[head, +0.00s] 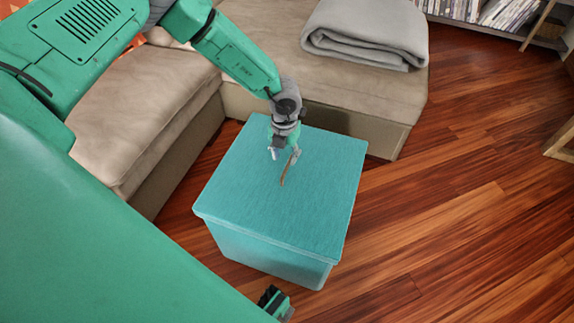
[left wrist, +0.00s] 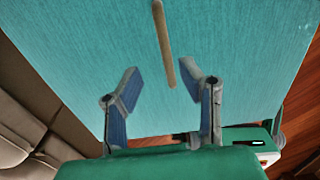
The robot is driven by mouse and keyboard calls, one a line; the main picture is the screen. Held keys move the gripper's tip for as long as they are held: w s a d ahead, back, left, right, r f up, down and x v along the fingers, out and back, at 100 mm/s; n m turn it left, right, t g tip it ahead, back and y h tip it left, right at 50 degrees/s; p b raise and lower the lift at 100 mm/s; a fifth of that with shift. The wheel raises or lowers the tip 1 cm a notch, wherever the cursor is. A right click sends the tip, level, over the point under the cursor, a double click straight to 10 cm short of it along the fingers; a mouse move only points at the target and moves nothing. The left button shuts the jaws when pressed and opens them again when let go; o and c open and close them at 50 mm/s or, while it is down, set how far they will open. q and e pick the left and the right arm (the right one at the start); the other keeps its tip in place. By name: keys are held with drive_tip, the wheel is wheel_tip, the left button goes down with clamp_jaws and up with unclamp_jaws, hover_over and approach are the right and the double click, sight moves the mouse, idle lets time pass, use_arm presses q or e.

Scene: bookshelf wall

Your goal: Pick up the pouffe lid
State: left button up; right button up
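The pouffe is a teal box on the wood floor, and its flat teal lid (head: 315,205) sits on top of it. A thin tan strap or handle (head: 287,172) shows near the middle of the lid. My left gripper (head: 285,153) is over the lid, close to the strap. In the left wrist view the lid (left wrist: 90,45) fills most of the picture. There the two fingers of my left gripper (left wrist: 170,85) are spread apart, with the strap (left wrist: 164,45) ahead of the gap between them.
A beige sofa (head: 150,110) stands behind and to the left of the pouffe. A folded grey blanket (head: 367,32) lies on its seat. A bookshelf (head: 490,12) is at the back right. The wood floor (head: 460,190) to the right is clear.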

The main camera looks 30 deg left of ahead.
sight(289, 165)
use_arm(q)
drive_tip(key=f+b, duration=0.1)
drive_tip(key=f, duration=0.1)
drive_tip(key=d+f+b, duration=0.1)
drive_tip(key=f, duration=0.1)
drive_tip(key=shift+w+d+b, duration=0.1)
drive_tip(key=shift+w+b, duration=0.15)
drive_tip(key=shift+b, duration=0.05)
drive_tip(key=shift+f, duration=0.45)
drive_tip(key=shift+a, duration=0.35)
drive_tip(key=shift+c, duration=0.3)
clamp_jaws()
drive_tip(key=shift+w+d+r, duration=0.15)
drive_tip(key=shift+d, duration=0.05)
